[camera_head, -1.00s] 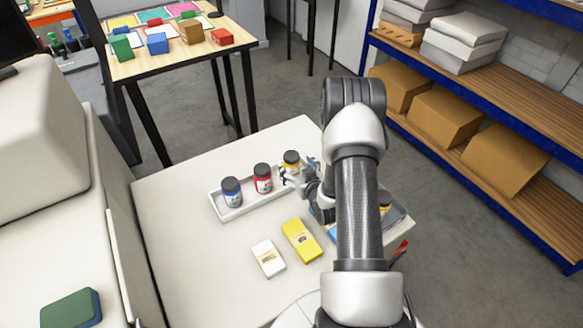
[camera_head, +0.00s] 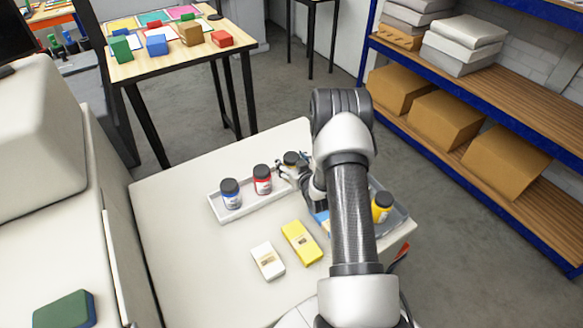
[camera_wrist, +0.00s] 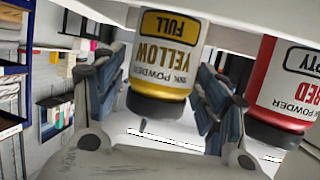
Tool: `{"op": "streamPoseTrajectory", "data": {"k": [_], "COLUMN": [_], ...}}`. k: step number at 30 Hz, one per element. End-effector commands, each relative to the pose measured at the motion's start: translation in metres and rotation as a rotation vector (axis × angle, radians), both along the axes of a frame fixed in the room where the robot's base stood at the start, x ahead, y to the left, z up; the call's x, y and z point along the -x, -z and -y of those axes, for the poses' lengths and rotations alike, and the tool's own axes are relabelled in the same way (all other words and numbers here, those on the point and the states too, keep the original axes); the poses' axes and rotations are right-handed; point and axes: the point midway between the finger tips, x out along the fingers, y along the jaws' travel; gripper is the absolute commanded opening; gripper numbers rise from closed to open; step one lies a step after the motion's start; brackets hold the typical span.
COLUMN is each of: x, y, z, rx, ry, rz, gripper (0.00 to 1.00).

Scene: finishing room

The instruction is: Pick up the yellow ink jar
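The yellow ink jar (camera_wrist: 160,70) is between my gripper's two fingers in the wrist view, label toward the camera, reading "FULL" and "YELLOW". In the head view its dark lid (camera_head: 291,158) shows at the far end of the left tray, its body mostly hidden by my gripper (camera_head: 290,173). My gripper (camera_wrist: 165,90) looks open, one finger on each side of the jar; contact is hard to tell. The jar appears to stand in the tray.
A red jar (camera_head: 262,180) and a blue jar (camera_head: 230,194) stand in the same white tray (camera_head: 225,217). Another yellow jar (camera_head: 381,207) is in a grey tray (camera_head: 397,220) at right, beside my arm. White (camera_head: 267,261) and yellow (camera_head: 301,243) boxes lie in front.

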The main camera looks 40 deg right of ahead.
Motion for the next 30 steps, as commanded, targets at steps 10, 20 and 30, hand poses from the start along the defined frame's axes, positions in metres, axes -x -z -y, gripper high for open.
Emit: {"op": "streamPoseTrajectory", "data": {"k": [10, 20, 30], "x": [0.0002, 0.0002, -0.0004], "y": [0.0, 0.0001, -0.0028], "z": [0.0, -0.0001, 0.0003], "rx": [0.0, 0.0, 0.002], "ry": [0.0, 0.0, 0.0], "rz": [0.0, 0.0, 0.003], "gripper": [0.4, 0.18, 0.14]}}
